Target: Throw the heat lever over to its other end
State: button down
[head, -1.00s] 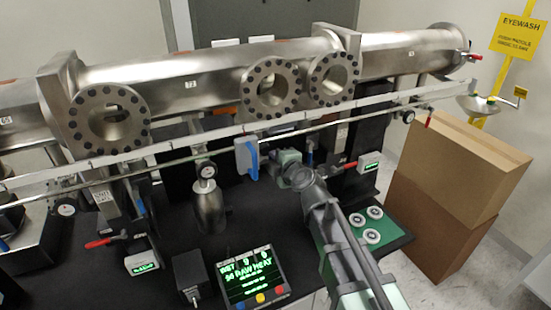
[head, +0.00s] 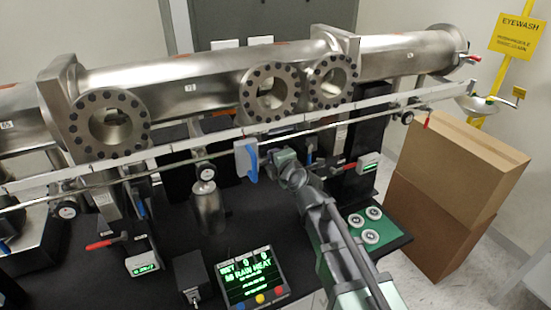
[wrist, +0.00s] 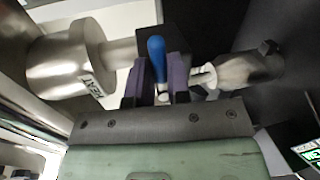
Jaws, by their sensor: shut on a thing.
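The heat lever shows in the wrist view as a blue rounded handle (wrist: 157,58) standing up between the two purple fingers. My gripper (wrist: 158,82) is shut on this handle. A metal cylinder with a small label that seems to read HEAT (wrist: 70,65) lies to the left of the lever, and a pale fitting lies to the right. In the head view my gripper (head: 282,158) reaches in under the long steel pipe, just right of a blue-and-white plate. The lever in its grip cannot be made out there.
The long flanged steel pipe (head: 200,85) and a thin rail (head: 200,142) run above my gripper. A blue-and-white plate (head: 246,160) hangs to its left. A screen (head: 252,275) sits at the bench front. Cardboard boxes (head: 455,170) stand at right.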

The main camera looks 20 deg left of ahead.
jog(key=c, duration=1.1)
grip_release()
jog(key=shift+r, duration=0.2)
jog(key=p+v, duration=0.2)
jog(key=v, duration=0.8)
jog(key=shift+s+d, duration=0.3)
